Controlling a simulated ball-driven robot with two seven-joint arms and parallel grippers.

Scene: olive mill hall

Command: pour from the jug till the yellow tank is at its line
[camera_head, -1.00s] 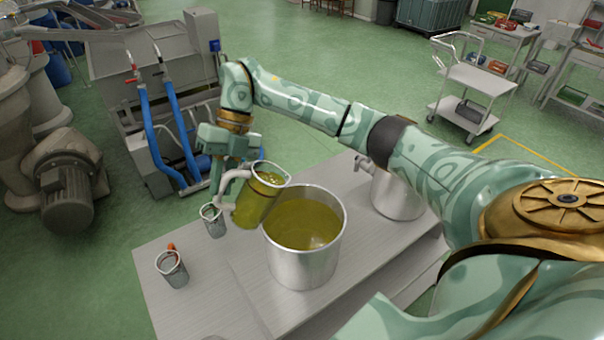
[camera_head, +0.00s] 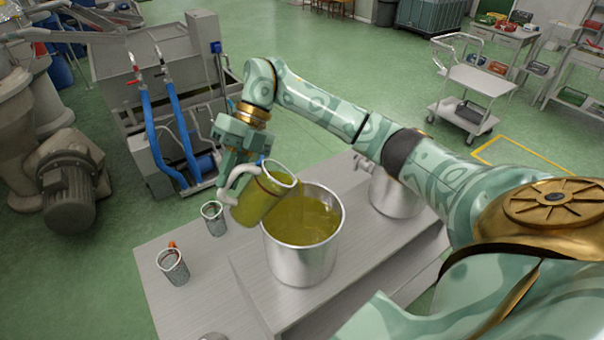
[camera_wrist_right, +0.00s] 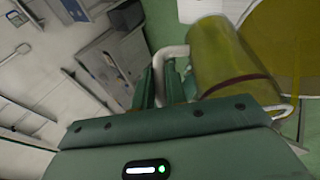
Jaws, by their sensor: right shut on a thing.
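My right gripper (camera_head: 233,172) is shut on the pale handle of a see-through jug (camera_head: 259,203) of yellow-green oil with a dark red band. The jug is tilted to the right, its mouth above the near rim area of a steel tank (camera_head: 300,263). Yellow-green oil stands in the tank, below its rim; a thin stream appears to fall from the jug's lip. I cannot make out a line on the tank. The wrist view shows the jug (camera_wrist_right: 225,55) beside the right gripper (camera_wrist_right: 160,88). My left gripper is not in view.
A second steel tank (camera_head: 393,197) with a tap stands behind, partly hidden by my right arm. Two small metal cups (camera_head: 213,222) (camera_head: 174,270) stand on the left of the grey table (camera_head: 205,290). A rounded metal thing shows at the bottom edge.

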